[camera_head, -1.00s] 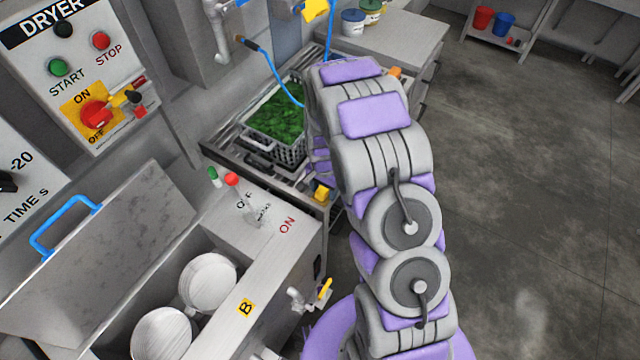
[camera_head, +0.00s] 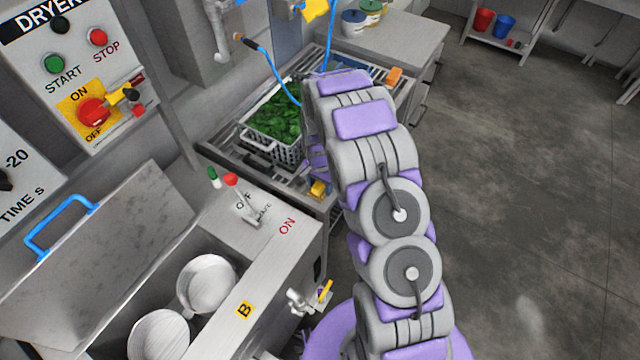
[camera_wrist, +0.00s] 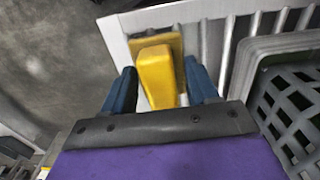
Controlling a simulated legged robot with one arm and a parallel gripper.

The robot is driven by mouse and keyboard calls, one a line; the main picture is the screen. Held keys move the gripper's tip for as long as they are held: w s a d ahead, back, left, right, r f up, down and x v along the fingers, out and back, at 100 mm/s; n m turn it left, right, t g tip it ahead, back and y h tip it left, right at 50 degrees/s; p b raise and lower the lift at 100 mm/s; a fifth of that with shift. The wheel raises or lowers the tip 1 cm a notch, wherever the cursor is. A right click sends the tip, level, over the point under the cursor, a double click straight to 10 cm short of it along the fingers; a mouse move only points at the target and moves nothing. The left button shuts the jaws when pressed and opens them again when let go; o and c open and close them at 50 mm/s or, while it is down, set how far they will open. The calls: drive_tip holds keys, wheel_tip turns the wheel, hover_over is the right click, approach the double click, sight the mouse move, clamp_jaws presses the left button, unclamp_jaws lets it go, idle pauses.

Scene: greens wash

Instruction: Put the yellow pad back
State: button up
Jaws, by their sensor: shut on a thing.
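The yellow pad (camera_wrist: 155,78) is between the two dark blue fingers of my gripper (camera_wrist: 160,72) in the wrist view. The gripper is shut on it. A flatter yellow-brown piece shows just beyond the pad, over the pale edge of the slatted rack (camera_wrist: 205,45). I cannot tell whether the pad touches the rack. In the head view a small yellow piece (camera_head: 318,188) shows at the rack's front edge, left of my arm. My gripper is mostly hidden behind the arm there.
A grey crate of greens (camera_head: 272,128) stands on the rack; its wall is right of my gripper in the wrist view (camera_wrist: 290,110). An orange block (camera_head: 394,76) lies at the rack's far right. A blue hose (camera_head: 268,62) hangs over the crate.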

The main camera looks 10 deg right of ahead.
drive_tip(key=o, duration=1.1)
drive_tip(key=shift+f, duration=0.1)
drive_tip(key=s+r+n+p, duration=0.1)
drive_tip(key=s+r, duration=0.3)
drive_tip(key=r, duration=0.7)
drive_tip(key=s+r+n+p, duration=0.1)
drive_tip(key=s+r, duration=0.2)
drive_tip(key=r, duration=0.8)
drive_tip(key=s+r+n, duration=0.3)
drive_tip(key=s+r, duration=0.3)
drive_tip(key=s, duration=1)
drive_tip(key=s+r+n+g, duration=0.1)
drive_tip(key=s+r+n, duration=0.3)
drive_tip(key=s, duration=1.2)
wheel_tip(320, 180, up, 3)
drive_tip(key=shift+r+g, duration=0.1)
drive_tip(key=shift+g, duration=0.2)
drive_tip(key=shift+d+f, duration=0.1)
drive_tip(key=shift+f, duration=0.1)
